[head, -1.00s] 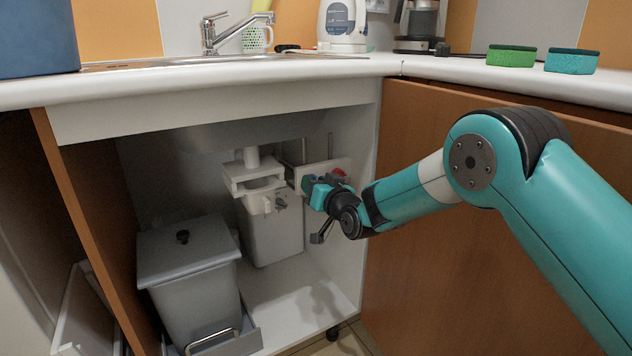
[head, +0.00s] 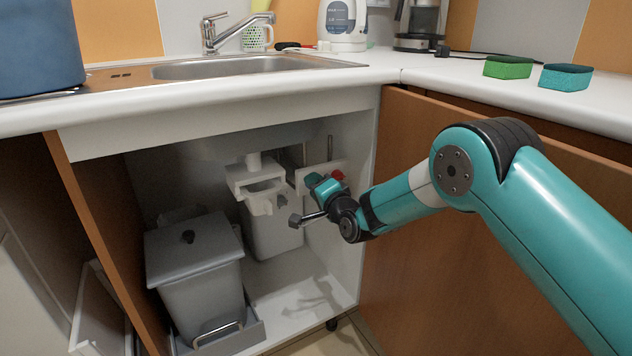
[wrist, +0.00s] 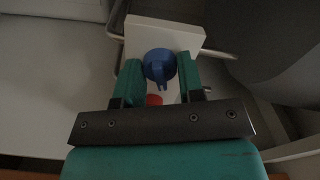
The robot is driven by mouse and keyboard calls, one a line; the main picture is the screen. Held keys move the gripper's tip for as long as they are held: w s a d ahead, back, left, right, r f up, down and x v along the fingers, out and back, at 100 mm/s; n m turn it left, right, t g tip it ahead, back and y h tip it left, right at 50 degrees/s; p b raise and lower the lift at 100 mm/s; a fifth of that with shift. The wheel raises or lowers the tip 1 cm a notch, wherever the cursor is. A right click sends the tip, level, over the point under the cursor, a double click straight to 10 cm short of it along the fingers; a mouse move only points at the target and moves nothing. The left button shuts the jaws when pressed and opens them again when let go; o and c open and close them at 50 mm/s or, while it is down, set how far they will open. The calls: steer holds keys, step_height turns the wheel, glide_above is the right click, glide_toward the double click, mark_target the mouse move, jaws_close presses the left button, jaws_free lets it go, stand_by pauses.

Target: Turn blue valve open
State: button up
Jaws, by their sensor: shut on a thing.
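The blue valve (wrist: 158,66) is a round knob with a short lever, on a white mounting plate (wrist: 178,33) in the wrist view. My gripper (wrist: 159,72) has its two teal fingers on either side of the knob and is shut on it. In the head view my gripper (head: 316,182) is inside the cabinet under the sink, at the white plate (head: 318,166) on the right. The blue valve is mostly hidden there by my gripper. A red valve (head: 338,175) shows just right of the gripper, and part of it (wrist: 154,99) shows between the fingers in the wrist view.
A white siphon (head: 256,180) and a container (head: 276,236) are left of my gripper. A lidded grey bin (head: 196,262) stands further left. The wooden cabinet door (head: 440,270) is right. The sink and countertop (head: 240,100) are above. The cabinet floor (head: 312,300) is partly clear.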

steer(key=shift+m+p, duration=0.8)
steer(key=shift+m, duration=1.1)
steer(key=shift+d, duration=0.1)
steer(key=o, duration=0.9)
